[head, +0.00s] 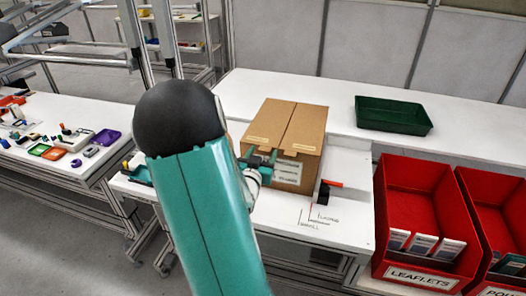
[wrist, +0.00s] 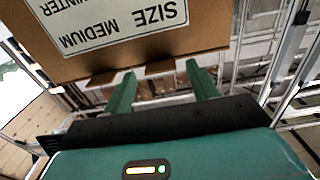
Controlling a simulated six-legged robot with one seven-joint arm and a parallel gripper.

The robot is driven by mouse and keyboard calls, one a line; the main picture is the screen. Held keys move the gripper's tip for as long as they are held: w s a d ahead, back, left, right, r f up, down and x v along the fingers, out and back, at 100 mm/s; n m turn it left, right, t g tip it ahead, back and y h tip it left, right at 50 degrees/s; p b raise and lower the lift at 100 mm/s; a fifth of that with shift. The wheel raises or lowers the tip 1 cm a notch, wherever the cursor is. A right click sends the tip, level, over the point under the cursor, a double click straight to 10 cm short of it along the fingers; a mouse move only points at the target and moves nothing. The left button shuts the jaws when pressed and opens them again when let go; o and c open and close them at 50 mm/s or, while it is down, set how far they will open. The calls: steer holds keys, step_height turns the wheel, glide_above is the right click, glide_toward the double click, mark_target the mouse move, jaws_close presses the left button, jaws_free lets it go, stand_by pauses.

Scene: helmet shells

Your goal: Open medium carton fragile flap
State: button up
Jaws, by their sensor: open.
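The brown medium carton (head: 298,122) stands on the white table with its two top flaps closed along a middle seam. Each flap has a small pale label, too small to read. In the wrist view the carton (wrist: 206,32) shows its front with a white "SIZE MEDIUM" label (wrist: 120,25), upside down. Two brown tabs (wrist: 160,68) stick out at the carton's edge. My gripper (head: 262,159) is at the carton's front upper edge, partly hidden by my arm. In the wrist view my open gripper (wrist: 160,72) has its green fingers apart, with a tab between them; contact is unclear.
A dark green tray (head: 393,115) lies at the back right. Red bins (head: 415,185), one marked "LEAFLETS", stand at the right. A black and red tool (head: 326,190) lies right of the carton. A side table (head: 60,140) with small items is at the left.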

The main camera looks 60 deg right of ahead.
steer(key=shift+d, duration=0.3)
steer(key=shift+f, duration=0.1)
steer(key=shift+w, duration=0.1)
steer(key=shift+c, duration=0.7)
jaws_close()
